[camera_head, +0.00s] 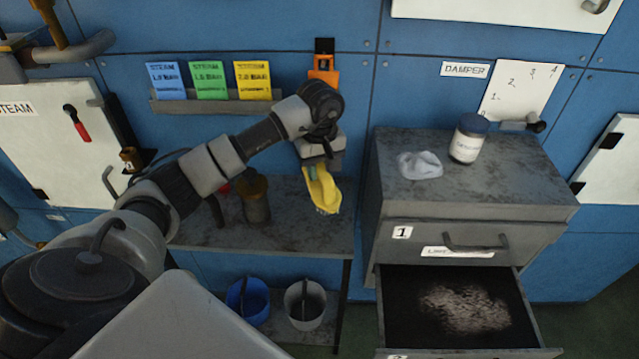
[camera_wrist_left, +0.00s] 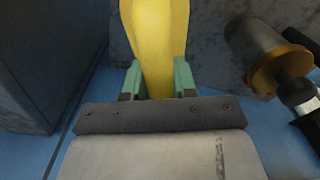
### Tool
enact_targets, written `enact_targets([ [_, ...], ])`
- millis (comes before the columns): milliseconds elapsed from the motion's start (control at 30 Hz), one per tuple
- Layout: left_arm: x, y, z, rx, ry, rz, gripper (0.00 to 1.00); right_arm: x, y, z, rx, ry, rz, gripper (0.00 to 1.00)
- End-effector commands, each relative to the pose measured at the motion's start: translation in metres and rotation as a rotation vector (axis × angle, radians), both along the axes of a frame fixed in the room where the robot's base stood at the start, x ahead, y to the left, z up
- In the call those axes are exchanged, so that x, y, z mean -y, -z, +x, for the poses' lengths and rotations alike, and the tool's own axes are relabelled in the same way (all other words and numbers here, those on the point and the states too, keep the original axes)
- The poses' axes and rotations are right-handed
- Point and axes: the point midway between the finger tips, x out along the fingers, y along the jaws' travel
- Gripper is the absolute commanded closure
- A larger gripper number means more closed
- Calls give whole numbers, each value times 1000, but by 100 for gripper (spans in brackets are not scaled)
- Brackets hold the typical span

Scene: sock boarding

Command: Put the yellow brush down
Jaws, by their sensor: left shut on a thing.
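The yellow brush (camera_head: 325,192) hangs from my left gripper (camera_head: 318,170) in the head view, over the right end of the grey metal shelf table. In the left wrist view the yellow brush (camera_wrist_left: 155,45) is clamped between the two green fingers of the left gripper (camera_wrist_left: 158,80). The brush points down and away from the wrist. I cannot tell whether its lower end touches the table top (camera_head: 290,235). My right gripper is not in view.
A brass-and-grey cylinder (camera_head: 256,200) stands left of the brush on the table. A blue bucket (camera_head: 248,300) and a grey bucket (camera_head: 305,303) are below. The drawer cabinet (camera_head: 480,190) stands right, its lower drawer (camera_head: 400,310) open.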

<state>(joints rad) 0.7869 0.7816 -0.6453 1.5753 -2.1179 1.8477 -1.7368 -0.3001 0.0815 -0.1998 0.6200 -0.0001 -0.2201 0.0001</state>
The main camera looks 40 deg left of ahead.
Motion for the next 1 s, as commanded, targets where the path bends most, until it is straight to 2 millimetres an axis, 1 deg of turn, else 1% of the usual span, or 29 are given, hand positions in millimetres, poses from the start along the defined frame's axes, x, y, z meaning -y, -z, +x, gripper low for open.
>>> enact_targets([
  [33,0,7,0,-6,0,-2,92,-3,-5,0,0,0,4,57],
  [100,0,18,0,-5,0,-1,92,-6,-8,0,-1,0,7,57],
  [200,0,27,0,-1,0,-2,92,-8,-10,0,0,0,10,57],
  [300,1,35,0,-2,0,-1,92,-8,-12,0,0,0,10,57],
  [500,1,63,0,-3,-1,-3,92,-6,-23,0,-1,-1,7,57],
  [533,0,63,1,-2,-2,-3,92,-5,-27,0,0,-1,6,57],
  [600,-1,68,3,0,-1,-2,92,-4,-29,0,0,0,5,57],
  [867,-2,70,3,2,0,1,92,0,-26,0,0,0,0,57],
  [967,-2,74,3,2,0,1,92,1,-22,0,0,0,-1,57],
  [1000,-2,74,3,1,0,0,71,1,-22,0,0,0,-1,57],
])
